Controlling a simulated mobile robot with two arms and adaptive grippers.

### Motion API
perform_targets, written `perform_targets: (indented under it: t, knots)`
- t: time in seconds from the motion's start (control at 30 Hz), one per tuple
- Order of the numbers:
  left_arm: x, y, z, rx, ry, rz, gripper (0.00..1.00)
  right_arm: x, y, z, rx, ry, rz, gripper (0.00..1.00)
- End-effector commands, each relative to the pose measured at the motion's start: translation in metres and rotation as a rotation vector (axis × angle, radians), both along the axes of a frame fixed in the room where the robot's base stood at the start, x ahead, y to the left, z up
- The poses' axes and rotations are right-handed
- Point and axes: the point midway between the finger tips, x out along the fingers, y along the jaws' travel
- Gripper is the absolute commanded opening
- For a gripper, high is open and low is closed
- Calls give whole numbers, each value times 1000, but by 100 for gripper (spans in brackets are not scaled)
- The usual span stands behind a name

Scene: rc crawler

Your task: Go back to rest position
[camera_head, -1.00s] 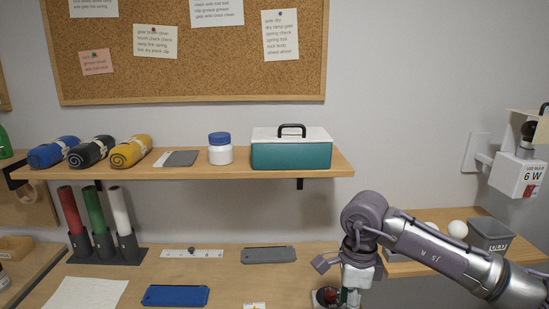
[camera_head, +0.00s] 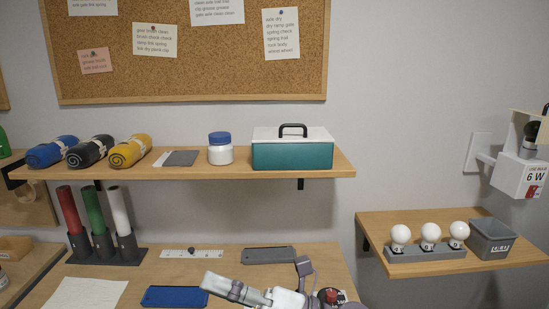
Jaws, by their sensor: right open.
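My right gripper (camera_head: 238,290) is at the bottom edge of the head view, low over the front of the workbench (camera_head: 215,258). It is open, with a light grey finger pointing left near a blue flat tray (camera_head: 175,297). I see nothing held in it, though its lower part is cut off by the frame edge. My left gripper is not in view.
A red-topped round object (camera_head: 330,296) is beside my right wrist. A shelf (camera_head: 330,163) holds a teal toolbox (camera_head: 291,150). The right shelf (camera_head: 440,265) holds bulbs (camera_head: 430,232) and a grey bin (camera_head: 491,238).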

Motion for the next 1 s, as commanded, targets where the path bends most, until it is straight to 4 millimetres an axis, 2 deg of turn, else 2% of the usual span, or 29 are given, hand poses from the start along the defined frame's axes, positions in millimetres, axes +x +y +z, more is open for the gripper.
perform_targets:
  t: [0.07, 0.17, 0.27, 0.3, 0.37, 0.4, 0.47, 0.5, 0.6, 0.7, 0.8, 1.0]
  knots:
    - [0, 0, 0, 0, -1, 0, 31, 23, -29, 12, 219, 237, -141, 55]
    - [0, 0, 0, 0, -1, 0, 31, 56, -79, 2, 456, 545, -330, 55]
    - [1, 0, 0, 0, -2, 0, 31, 77, -136, -41, 657, 868, -529, 55]
    - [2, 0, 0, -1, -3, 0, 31, 80, -157, -63, 722, 993, -605, 55]
    - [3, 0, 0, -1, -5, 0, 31, 77, -185, -100, 806, 1168, -719, 55]
    - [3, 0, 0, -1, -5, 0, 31, 71, -202, -125, 853, 1281, -790, 55]
    - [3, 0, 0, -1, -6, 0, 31, 56, -223, -163, 912, 1446, -897, 55]
    - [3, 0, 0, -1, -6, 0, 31, 42, -235, -188, 945, 1550, -966, 55]
    - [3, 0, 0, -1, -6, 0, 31, 2, -258, -240, 1001, 1784, -1127, 55]
    - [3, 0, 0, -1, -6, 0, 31, -37, -271, -275, 1028, 1962, -1252, 55]
    - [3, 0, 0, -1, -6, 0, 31, -73, -279, -299, 1036, 2100, -1356, 55]
    - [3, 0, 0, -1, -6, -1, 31, -139, -287, -328, 1026, 2320, -1527, 55]
